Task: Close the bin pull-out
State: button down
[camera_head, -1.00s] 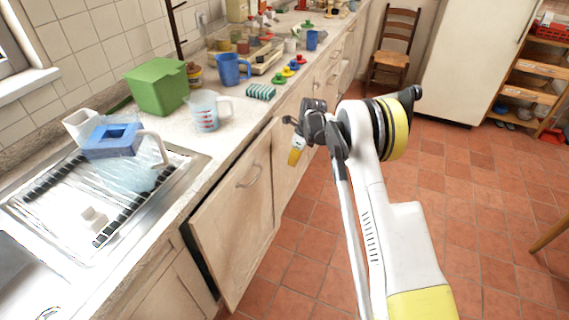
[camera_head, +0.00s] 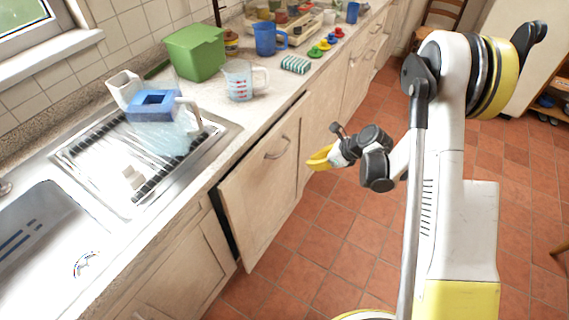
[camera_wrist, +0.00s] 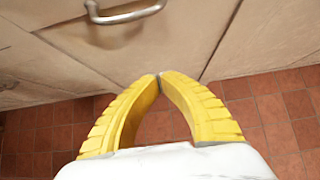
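The bin pull-out's front (camera_head: 258,195) is a cream wooden panel below the counter, with a metal handle (camera_head: 278,147) near its top. It stands out from the cabinet line, with a dark gap along its left edge. Its inside is hidden. My gripper (camera_head: 318,158) is right of the panel, close to the cabinet fronts, with its yellow fingers pointing left. In the wrist view the fingertips of my gripper (camera_wrist: 160,76) meet with nothing between them. A cream front with a metal handle (camera_wrist: 125,12) lies ahead; I cannot tell if the fingertips touch it.
A green bin (camera_head: 195,52), measuring cup (camera_head: 238,82) and blue pitcher (camera_head: 266,38) stand on the counter (camera_head: 215,110). Red tiled floor (camera_head: 330,235) is free in front of the cabinets.

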jog(key=s, duration=0.2)
jog(key=b, duration=0.5)
send_near(277, 167)
jog(key=x, duration=0.6)
jog(key=shift+s+d+f, duration=0.25)
jog(key=shift+s+f, duration=0.05)
jog(key=shift+w+a+r, duration=0.15)
jog(key=shift+w+a, duration=0.1)
jog(key=shift+a, duration=0.1)
jog(key=w+a, duration=0.4)
jog(key=a, duration=0.2)
jog(key=shift+w, duration=0.2)
